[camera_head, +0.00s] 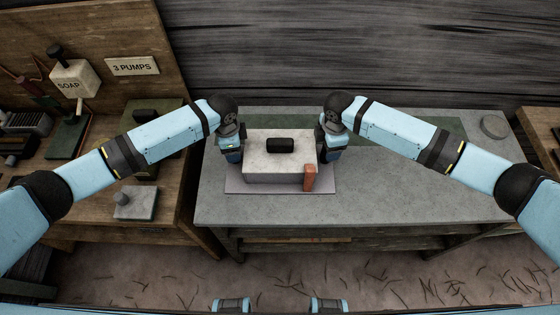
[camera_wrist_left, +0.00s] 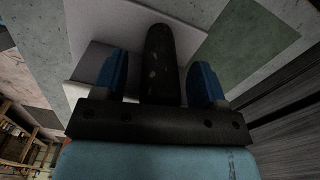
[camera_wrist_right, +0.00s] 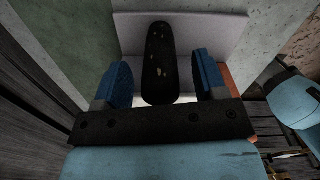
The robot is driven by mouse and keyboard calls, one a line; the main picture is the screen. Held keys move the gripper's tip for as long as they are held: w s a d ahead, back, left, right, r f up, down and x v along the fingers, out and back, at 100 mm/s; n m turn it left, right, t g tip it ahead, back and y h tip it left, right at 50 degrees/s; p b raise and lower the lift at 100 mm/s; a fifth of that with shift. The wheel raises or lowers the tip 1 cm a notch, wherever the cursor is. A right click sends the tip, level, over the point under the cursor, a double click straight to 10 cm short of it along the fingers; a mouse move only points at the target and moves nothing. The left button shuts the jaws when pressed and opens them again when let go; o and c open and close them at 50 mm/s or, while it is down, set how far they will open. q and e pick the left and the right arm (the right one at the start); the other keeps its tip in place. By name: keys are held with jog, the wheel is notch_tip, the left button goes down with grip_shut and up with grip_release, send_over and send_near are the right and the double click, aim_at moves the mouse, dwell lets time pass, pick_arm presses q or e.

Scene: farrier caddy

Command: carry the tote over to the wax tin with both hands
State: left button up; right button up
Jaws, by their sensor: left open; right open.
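The tote (camera_head: 262,172) is a pale grey box with a black piece (camera_head: 280,145) on its top, standing on a light grey mat. My left gripper (camera_head: 233,152) is at its left end and my right gripper (camera_head: 329,150) at its right end, both pointing down. In the left wrist view a dark bar-like handle (camera_wrist_left: 158,62) lies between the open blue fingers. In the right wrist view a similar handle (camera_wrist_right: 158,60) lies between the open fingers. Contact cannot be told. A round grey tin (camera_head: 494,126), apparently the wax tin, sits at the bench's far right.
A reddish-brown block (camera_head: 310,178) is at the tote's front right corner. The light grey mat (camera_head: 232,188) lies under it.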

pick_arm(q)
jog(key=shift+f, duration=0.2)
pick_arm(e)
jog(key=shift+f, duration=0.2)
pick_arm(q)
grip_shut()
pick_arm(e)
grip_shut()
pick_arm(q)
jog(key=shift+r, duration=0.1)
